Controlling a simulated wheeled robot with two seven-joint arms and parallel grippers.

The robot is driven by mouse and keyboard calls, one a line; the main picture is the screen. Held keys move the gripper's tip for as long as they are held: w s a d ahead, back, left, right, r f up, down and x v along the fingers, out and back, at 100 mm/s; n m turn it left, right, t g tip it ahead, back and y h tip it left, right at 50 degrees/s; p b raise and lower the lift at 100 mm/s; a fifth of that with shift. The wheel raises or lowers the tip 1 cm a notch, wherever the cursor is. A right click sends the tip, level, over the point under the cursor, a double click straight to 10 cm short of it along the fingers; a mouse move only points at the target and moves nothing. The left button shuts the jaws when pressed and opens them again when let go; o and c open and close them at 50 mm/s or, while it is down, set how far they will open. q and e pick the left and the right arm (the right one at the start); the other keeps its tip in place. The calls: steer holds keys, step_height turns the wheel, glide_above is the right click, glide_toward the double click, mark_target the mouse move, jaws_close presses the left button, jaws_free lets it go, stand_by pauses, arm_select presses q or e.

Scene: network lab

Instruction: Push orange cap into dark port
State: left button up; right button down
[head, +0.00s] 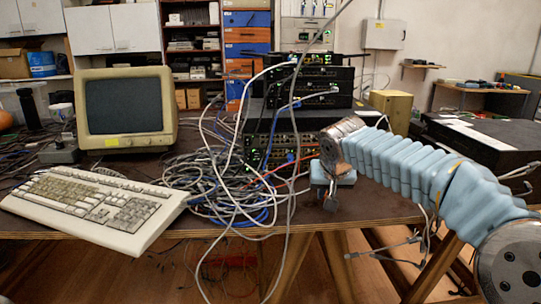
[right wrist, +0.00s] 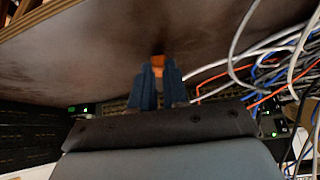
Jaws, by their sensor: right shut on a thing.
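My right gripper (head: 332,203) is in front of the lower network unit, just above the front edge of the table. In the right wrist view its two dark blue fingers (right wrist: 160,85) are close together. They are shut on a small orange cap (right wrist: 157,61), which shows at the fingertips. The cap cannot be made out in the head view. A network unit (head: 268,151) with rows of ports and green lights faces me. I cannot pick out the dark port, which is too small or hidden by the gripper and cables. My left gripper is not in view.
A tangle of white, grey and blue cables (head: 215,165) lies left of the gripper and hangs over the table edge. A keyboard (head: 95,208) and an old monitor (head: 126,107) stand at the left. A black device (head: 475,140) is at the right.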

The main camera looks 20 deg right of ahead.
steer(key=shift+r+p, duration=1.6)
steer(key=shift+r, duration=0.55)
